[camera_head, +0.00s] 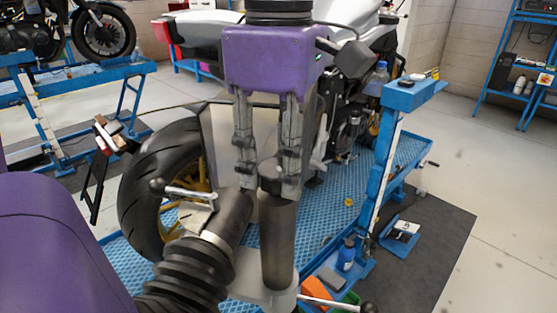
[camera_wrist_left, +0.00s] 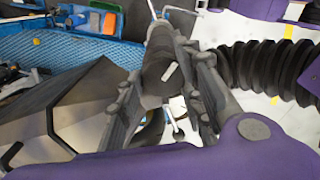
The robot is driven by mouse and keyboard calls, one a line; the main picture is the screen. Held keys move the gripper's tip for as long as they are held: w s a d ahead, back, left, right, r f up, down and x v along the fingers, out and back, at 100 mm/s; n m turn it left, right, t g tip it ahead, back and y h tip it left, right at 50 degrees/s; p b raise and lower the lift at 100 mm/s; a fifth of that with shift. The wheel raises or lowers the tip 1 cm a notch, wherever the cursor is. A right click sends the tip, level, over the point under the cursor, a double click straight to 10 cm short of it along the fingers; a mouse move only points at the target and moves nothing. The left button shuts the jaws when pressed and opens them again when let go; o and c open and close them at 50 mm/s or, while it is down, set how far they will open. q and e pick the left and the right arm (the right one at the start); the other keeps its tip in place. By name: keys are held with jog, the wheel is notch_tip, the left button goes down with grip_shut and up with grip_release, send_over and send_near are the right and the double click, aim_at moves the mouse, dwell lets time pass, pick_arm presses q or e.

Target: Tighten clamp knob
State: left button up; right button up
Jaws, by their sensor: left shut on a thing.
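My left gripper (camera_head: 268,186) points down from its purple housing near the middle of the head view. Its two grey fingers are closed around a dark knob-like piece (camera_head: 268,170) at the top of an upright dark cylinder (camera_head: 278,240). I take this piece to be the clamp knob, but the fingers hide much of it. In the left wrist view the dark cylinder (camera_wrist_left: 160,65) lies between the fingertips (camera_wrist_left: 163,85). A metal T-handle (camera_head: 185,191) with a black ball end is left of the gripper. My right gripper is not in view.
The motorcycle's rear wheel (camera_head: 150,190) is just left, on the blue lift platform (camera_head: 345,208). A blue post (camera_head: 385,165) stands to the right. Open floor lies beyond.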

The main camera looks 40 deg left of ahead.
aim_at(279, 164)
pick_arm(q)
jog(key=shift+w+r, duration=0.2)
dwell(0.4)
jog(key=o, duration=1.1)
jog(key=shift+c, duration=0.2)
jog(key=shift+w+f, duration=0.1)
jog(key=shift+f, duration=0.05)
notch_tip(279, 164, up, 12)
